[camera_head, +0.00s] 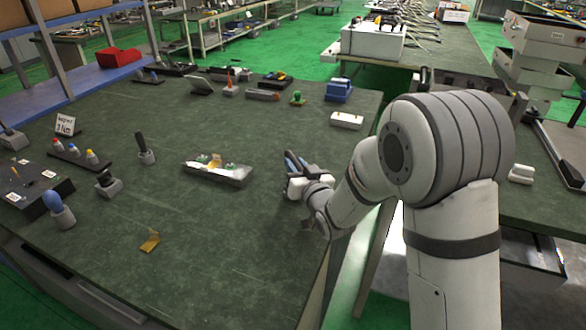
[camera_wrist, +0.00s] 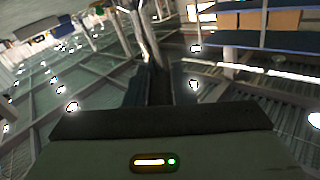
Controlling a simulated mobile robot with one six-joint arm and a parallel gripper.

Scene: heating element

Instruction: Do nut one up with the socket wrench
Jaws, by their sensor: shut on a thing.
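The heating element looks to be the grey metal tray (camera_head: 217,172) in the middle of the table, with green and gold parts in it. Its nuts are too small to tell apart. My gripper (camera_head: 297,166) is to the right of this tray, apart from it and near the table's right side. It is shut on a slim dark and blue thing (camera_head: 291,160), partly hidden by the gripper. I cannot tell for sure whether this is the socket wrench.
A black-handled tool (camera_head: 144,147) and a blue-handled tool (camera_head: 57,206) stand in holders at the left. A small yellow bracket (camera_head: 150,241) lies at the front. A white block (camera_head: 346,120) and blue box (camera_head: 339,91) sit behind the gripper. The front middle of the table (camera_head: 215,270) is clear.

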